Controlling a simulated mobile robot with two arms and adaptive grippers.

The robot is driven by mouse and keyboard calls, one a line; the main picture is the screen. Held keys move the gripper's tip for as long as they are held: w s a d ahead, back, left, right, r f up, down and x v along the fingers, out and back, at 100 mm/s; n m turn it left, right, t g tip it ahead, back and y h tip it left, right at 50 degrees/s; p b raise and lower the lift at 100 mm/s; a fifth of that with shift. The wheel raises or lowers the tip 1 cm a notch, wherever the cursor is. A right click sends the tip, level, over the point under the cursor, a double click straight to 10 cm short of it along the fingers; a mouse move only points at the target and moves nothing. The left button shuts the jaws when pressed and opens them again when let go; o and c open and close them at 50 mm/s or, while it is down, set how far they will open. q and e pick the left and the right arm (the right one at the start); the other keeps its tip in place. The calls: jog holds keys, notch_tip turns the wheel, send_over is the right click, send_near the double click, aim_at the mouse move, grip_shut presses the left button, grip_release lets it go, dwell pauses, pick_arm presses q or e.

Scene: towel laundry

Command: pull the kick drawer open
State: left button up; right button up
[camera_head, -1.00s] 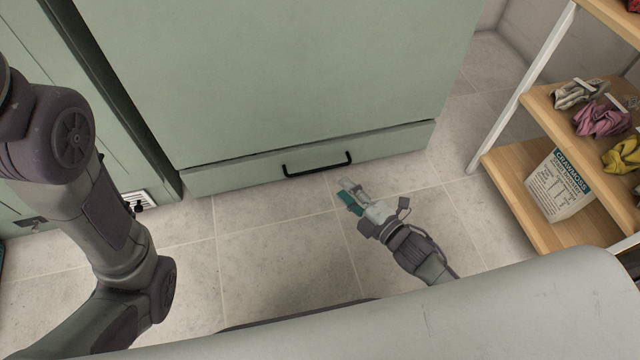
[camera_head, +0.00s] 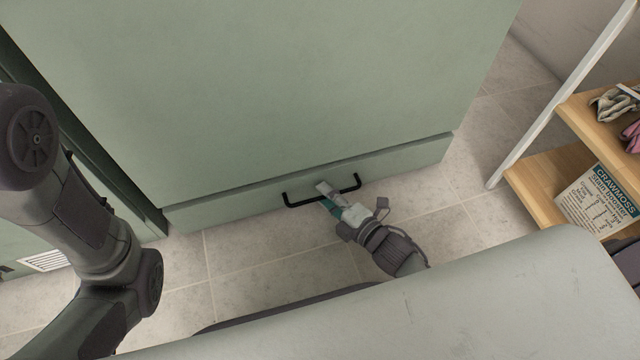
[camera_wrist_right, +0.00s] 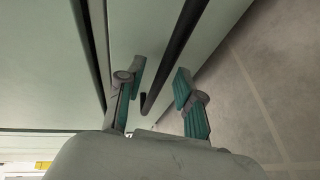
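The kick drawer (camera_head: 420,156) is a low pale green front at the foot of the green cabinet, and it looks shut. Its black bar handle (camera_head: 352,186) runs across the middle of the front. My right gripper (camera_head: 326,196) is at the handle, its fingertips over the bar. In the right wrist view the two teal-padded fingers (camera_wrist_right: 160,88) are apart, and the handle (camera_wrist_right: 178,55) passes between them without visible pad contact. My left arm (camera_head: 85,215) is at the left; its gripper is out of view.
Tiled floor (camera_head: 250,250) lies bare in front of the drawer.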

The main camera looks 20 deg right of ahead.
jog(key=shift+w+a, duration=0.1)
jog(key=shift+w, duration=0.05)
grip_shut()
dwell(0.5)
